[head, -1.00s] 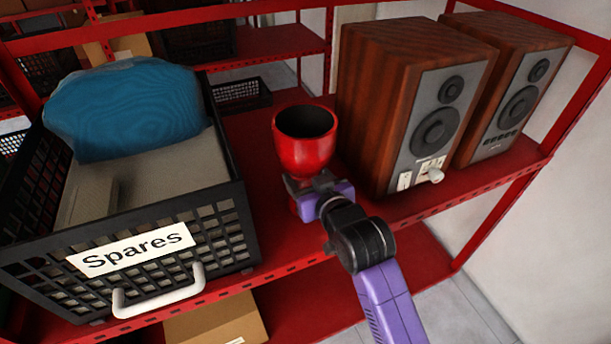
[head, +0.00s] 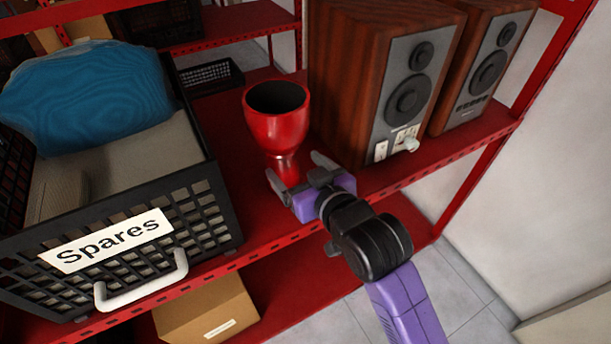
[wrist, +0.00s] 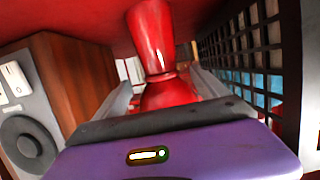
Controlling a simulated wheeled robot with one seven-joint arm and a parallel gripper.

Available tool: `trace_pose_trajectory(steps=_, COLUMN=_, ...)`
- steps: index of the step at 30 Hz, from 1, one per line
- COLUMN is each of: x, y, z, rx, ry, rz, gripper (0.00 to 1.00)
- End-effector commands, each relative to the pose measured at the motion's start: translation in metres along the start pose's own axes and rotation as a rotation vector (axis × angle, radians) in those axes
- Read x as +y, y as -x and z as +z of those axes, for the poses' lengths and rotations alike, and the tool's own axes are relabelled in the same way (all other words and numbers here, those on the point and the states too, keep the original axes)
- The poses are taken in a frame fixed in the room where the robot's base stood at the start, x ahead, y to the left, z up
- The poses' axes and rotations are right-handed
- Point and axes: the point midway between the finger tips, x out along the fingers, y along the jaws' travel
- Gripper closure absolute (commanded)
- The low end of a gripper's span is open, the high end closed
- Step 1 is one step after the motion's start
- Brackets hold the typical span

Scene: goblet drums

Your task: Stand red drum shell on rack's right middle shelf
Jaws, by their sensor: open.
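The red drum shell (head: 276,128) stands upright on the red shelf (head: 250,205), its wide, dark mouth up and its narrow stem down. It is between the black Spares crate and the wooden speakers. My gripper (head: 299,172) is open in front of the stem, its fingers pointing at the shell. In the wrist view the shell (wrist: 157,42) shows upside down beyond and between the two spread fingers (wrist: 163,92). The shell's foot is partly hidden by my gripper in the head view.
The Spares crate (head: 205,205) holds a blue bundle (head: 85,95) and stands close on the left. Two wooden speakers (head: 345,80) stand on the right. A small black basket (head: 210,75) is behind. A cardboard box (head: 205,310) sits on the shelf below.

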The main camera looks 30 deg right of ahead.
Motion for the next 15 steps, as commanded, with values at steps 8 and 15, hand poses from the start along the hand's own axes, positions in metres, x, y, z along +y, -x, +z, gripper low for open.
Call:
trace_pose_trajectory(steps=8, x=0.000, y=0.037, z=0.000, rx=0.000, ry=-0.001, rz=0.000, gripper=0.17)
trace_pose_trajectory(steps=15, x=0.000, y=0.042, z=0.000, rx=0.001, ry=-0.001, rz=0.000, gripper=0.17)
